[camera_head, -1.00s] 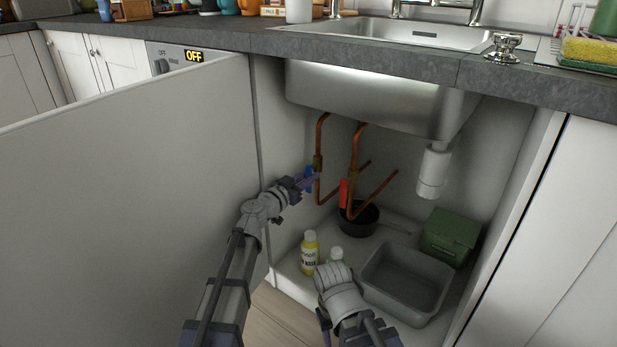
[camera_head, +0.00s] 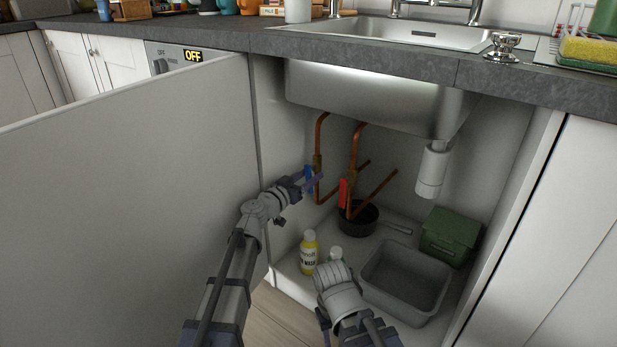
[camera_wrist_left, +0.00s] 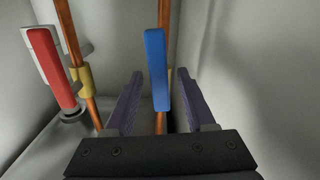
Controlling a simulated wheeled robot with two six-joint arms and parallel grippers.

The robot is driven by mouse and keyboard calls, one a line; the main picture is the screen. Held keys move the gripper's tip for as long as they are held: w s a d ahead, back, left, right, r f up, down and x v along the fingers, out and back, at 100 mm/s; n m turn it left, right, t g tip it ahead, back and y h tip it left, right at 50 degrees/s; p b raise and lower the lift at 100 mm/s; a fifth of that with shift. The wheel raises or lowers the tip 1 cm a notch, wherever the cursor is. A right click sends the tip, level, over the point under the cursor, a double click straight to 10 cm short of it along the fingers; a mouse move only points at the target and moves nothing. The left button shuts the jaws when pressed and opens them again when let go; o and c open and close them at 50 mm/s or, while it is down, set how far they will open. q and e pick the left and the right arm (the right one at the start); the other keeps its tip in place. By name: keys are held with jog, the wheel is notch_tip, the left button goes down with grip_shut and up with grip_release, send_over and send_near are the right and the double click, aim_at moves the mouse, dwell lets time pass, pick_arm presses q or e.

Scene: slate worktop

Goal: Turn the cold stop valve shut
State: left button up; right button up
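The cold stop valve's blue lever (camera_head: 309,178) stands upright along the left copper pipe (camera_head: 318,150) inside the cupboard. In the left wrist view the blue lever (camera_wrist_left: 157,70) shows between the two purple fingers of my left gripper (camera_wrist_left: 160,105), with a gap on both sides. My left gripper (camera_head: 307,183) is open around the lever and not closed on it. The brass valve body is mostly hidden behind the lever. My right arm shows at the bottom of the head view, but its gripper cannot be seen there.
A red lever (camera_head: 343,192) stands on the neighbouring copper pipe. The open cupboard door (camera_head: 130,200) borders my left arm.

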pick_arm(q)
jog(key=v, duration=0.7)
jog(key=shift+s+a, duration=0.25)
jog(key=shift+s, duration=0.05)
jog(key=shift+c, duration=0.2)
